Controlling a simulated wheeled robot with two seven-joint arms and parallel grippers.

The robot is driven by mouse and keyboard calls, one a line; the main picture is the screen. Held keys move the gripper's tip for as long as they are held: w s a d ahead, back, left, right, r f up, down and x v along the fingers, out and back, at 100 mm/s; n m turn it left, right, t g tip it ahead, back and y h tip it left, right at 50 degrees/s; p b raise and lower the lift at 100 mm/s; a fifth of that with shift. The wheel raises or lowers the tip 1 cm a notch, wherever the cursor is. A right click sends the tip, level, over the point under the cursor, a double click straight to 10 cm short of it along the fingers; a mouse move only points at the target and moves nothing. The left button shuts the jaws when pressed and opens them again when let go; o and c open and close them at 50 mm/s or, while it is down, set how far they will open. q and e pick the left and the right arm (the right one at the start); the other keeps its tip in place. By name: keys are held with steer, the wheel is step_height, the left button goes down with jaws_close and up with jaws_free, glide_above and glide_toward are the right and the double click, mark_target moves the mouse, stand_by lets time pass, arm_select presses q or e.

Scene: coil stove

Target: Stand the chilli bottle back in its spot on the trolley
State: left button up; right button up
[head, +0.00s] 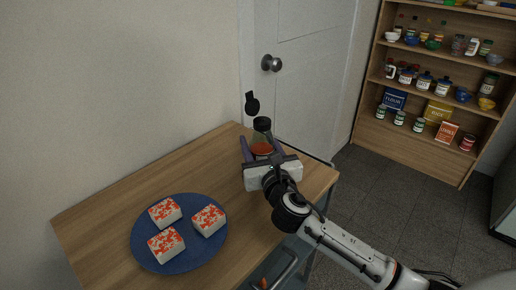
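The chilli bottle (262,149), with red contents and a dark cap, is upright at the far right part of the wooden trolley top (105,212). My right gripper (260,143) comes from the near side, with one finger on each side of the bottle. Whether the fingers press on the glass cannot be told. The gripper body hides the bottle's base, so I cannot tell whether it touches the top. No marked spot for the bottle shows. My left gripper is not in view.
A blue plate (142,248) with three white blocks (166,243) topped with red flakes is at the near left. A small black object (252,104) shows behind the bottle by the door (310,75). A stocked shelf (425,142) stands at the right. The trolley top between plate and bottle is clear.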

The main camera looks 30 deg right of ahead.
steer(key=shift+f, duration=0.15)
steer(key=shift+f, duration=0.1)
steer(key=o, duration=1)
steer(key=shift+s, duration=0.1)
steer(key=v, duration=1.2)
